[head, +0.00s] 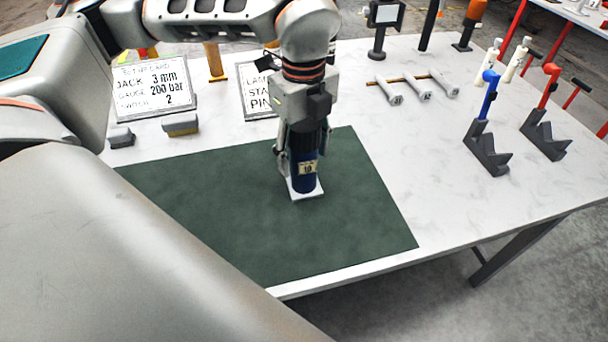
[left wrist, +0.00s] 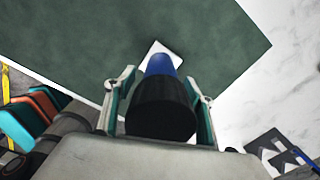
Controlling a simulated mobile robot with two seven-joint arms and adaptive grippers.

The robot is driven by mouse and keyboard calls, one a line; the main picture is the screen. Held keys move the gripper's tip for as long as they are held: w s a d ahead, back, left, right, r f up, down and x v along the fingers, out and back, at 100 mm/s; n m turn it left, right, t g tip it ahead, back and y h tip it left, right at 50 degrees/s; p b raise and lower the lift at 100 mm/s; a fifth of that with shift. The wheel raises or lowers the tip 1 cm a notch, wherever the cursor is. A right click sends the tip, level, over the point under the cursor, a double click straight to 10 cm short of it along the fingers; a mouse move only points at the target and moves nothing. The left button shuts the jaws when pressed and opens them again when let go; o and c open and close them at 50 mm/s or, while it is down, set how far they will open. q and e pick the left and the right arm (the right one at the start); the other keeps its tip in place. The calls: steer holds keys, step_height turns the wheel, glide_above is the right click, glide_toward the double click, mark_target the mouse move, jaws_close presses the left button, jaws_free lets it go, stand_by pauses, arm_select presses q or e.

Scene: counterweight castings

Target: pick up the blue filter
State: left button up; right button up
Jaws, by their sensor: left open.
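The blue filter (head: 304,182), a dark blue cylinder with a pale label and a black upper part, stands upright on a small white square (head: 318,193) on the green mat. My left gripper (head: 303,156) points down over it, with its fingers at the filter's sides. In the left wrist view the filter (left wrist: 159,64) lies between the two open fingers of the left gripper (left wrist: 160,104), its black end nearest the camera. Gaps show beside the black end, so the fingers look apart from it. My right gripper is not in view.
The green mat (head: 215,215) is otherwise clear. Two dark stands with a blue (head: 489,95) and a red handle (head: 549,88) are at right.

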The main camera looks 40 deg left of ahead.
arm_select(q)
steer(key=shift+f, duration=0.8)
jaws_close()
steer(key=shift+w+r, duration=0.1)
steer(key=shift+r, duration=0.1)
